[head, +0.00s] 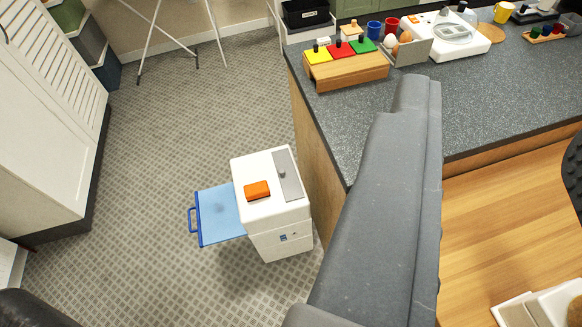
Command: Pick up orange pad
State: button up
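The orange pad (257,190) is a small flat block. It lies on the top of a small white cabinet (279,243), left of a grey strip on the same top.
A blue tray-like panel (220,214) with a handle sticks out left of the cabinet. The dark speckled counter (480,105) stands close on its right, bearing a wooden block with coloured pads, cups and a white appliance. Patterned floor (160,150) is clear to the left.

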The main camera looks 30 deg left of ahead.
aim_at(258, 190)
jog(key=u, duration=0.15)
jog(key=i, duration=1.15)
jog(key=u, duration=0.55)
